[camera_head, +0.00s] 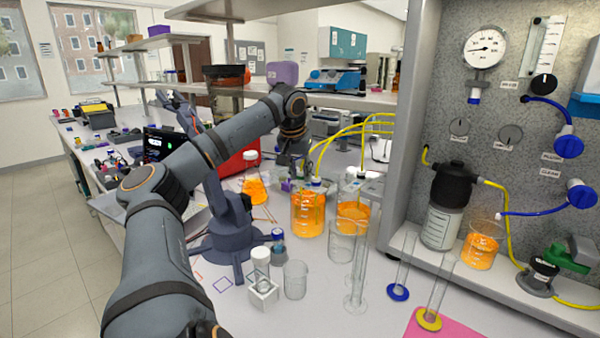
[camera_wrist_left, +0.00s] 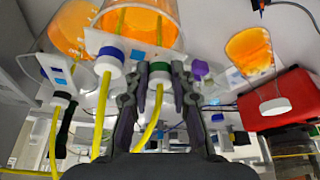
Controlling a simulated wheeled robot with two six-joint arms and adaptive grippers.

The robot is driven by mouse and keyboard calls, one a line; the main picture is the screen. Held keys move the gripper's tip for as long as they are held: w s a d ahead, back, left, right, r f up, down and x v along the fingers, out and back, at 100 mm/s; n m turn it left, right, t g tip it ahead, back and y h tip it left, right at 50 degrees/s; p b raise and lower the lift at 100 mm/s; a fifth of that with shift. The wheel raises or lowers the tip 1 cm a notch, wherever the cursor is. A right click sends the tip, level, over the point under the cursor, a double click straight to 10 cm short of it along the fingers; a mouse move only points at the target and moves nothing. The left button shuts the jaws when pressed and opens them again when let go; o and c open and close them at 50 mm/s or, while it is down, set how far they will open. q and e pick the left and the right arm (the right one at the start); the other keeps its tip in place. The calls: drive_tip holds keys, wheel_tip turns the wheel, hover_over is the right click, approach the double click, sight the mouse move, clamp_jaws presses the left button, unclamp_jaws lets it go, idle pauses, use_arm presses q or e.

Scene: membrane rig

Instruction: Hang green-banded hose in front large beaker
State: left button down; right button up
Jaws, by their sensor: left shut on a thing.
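My left gripper (camera_head: 298,168) is low over the bench, just behind the orange-filled beaker (camera_head: 308,222). In the left wrist view its fingers (camera_wrist_left: 158,92) are shut on the green-banded hose (camera_wrist_left: 158,72), whose white collar and green band show between them. Its yellow tube runs toward an orange-filled beaker (camera_wrist_left: 140,22); whether its end is inside is unclear. A blue-banded hose (camera_wrist_left: 110,62) is beside it, and a black-banded hose (camera_wrist_left: 62,98) is farther left. A second orange beaker (camera_head: 353,216) stands to the right. My right gripper is not in view.
Yellow hoses (camera_head: 345,135) arch above the beakers. An empty beaker (camera_head: 341,242), a tall cylinder (camera_head: 357,280) and a small beaker (camera_head: 295,280) stand in front. An orange flask (camera_head: 255,188) is left of the beakers. The membrane rig's panel (camera_head: 500,130) stands at right.

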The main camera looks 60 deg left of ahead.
use_arm(q)
drive_tip(key=shift+f, duration=0.2)
drive_tip(key=c, duration=1.1)
unclamp_jaws()
drive_tip(key=v, duration=1.2)
drive_tip(key=shift+w, duration=0.1)
drive_tip(key=shift+r, duration=0.1)
